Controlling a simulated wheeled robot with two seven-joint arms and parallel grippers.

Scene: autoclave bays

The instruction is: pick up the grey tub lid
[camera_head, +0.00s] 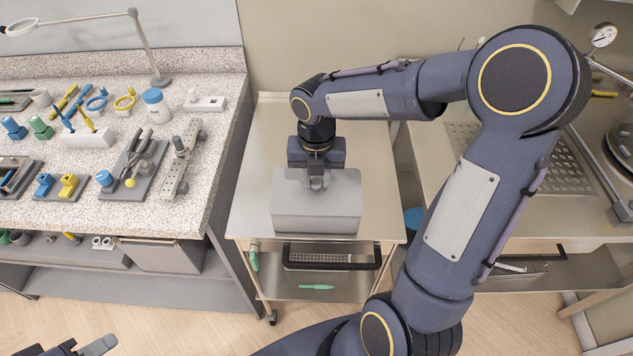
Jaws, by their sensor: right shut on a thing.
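The grey tub lid (343,180) is on top of the grey tub (316,220), which stands on a steel trolley near the middle of the view. My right gripper (316,185) points straight down at the lid's top and is shut on it near its middle. The gripper hides the part it grips. The lid looks level, and I see no clear gap between lid and tub. Part of my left gripper (88,347) shows at the bottom left edge; most of it is cut off, so its opening cannot be told.
The trolley top (255,185) is bare around the tub. A speckled bench (215,125) on the left holds a white jar with a blue cap (156,106), tools and several racks. A steel counter (470,205) lies right, partly behind my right arm. A magnifier lamp (150,50) stands at the back left.

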